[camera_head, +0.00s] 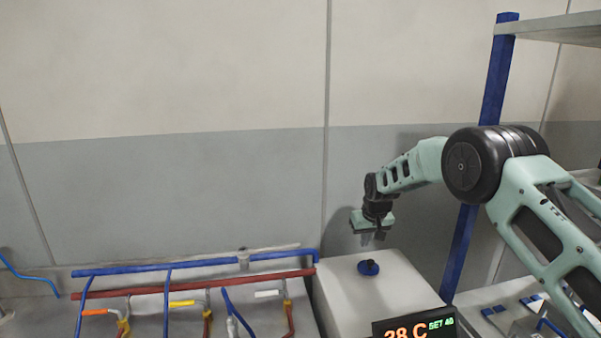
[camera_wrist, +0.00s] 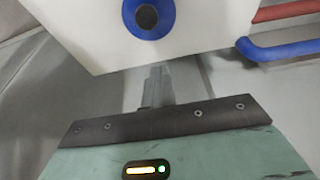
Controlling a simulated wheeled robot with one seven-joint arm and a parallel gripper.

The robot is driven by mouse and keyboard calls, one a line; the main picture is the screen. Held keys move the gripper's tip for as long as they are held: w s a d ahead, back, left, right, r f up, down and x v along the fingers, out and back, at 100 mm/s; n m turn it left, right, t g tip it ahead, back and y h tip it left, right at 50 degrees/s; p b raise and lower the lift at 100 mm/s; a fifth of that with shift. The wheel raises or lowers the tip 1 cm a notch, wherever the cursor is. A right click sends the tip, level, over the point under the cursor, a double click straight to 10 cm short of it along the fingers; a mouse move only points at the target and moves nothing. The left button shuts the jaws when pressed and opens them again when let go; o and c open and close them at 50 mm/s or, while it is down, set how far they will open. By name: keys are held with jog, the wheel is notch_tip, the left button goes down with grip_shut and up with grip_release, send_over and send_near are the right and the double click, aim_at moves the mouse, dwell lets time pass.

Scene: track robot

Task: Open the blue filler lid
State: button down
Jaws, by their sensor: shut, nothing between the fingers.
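The blue filler lid (camera_head: 368,268) is a small round blue piece on top of a white box (camera_head: 345,295). In the wrist view the lid (camera_wrist: 128,21) is a blue ring around a dark round centre, partly cut off by the top edge. I cannot tell whether that centre is a knob or a hole. My gripper (camera_head: 373,238) points down above the far side of the box top, apart from the lid. In the wrist view its fingers (camera_wrist: 158,82) are together and empty, with the lid beyond their tips.
A digital display (camera_head: 420,327) is on the box's front. Left of the box run a blue pipe (camera_head: 150,266) and a red pipe (camera_head: 190,285) with coloured valve handles. A blue shelf post (camera_head: 480,170) stands right of the box, behind my arm. A wall is behind.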

jog(key=shift+w+r, duration=0.1)
jog(key=shift+r, duration=0.05)
jog(key=shift+w+a+r, duration=0.1)
jog(key=shift+w+r, duration=0.25)
jog(key=shift+r, duration=0.05)
jog(key=shift+w+r, duration=0.15)
jog(key=shift+r, duration=0.05)
dwell(0.3)
jog(key=shift+w+a+r+p, duration=0.1)
jog(key=shift+w+r+p, duration=0.2)
jog(key=shift+r+p, duration=0.1)
jog(key=shift+w, duration=0.1)
jog(key=shift+w+r, duration=0.3)
jog(key=shift+r, duration=0.15)
jog(key=shift+w+a+r+p, duration=0.1)
jog(key=shift+p, duration=0.2)
jog(key=shift+w+r, duration=0.35)
jog(key=shift+r, duration=0.05)
jog(key=c, duration=2.2)
grip_release()
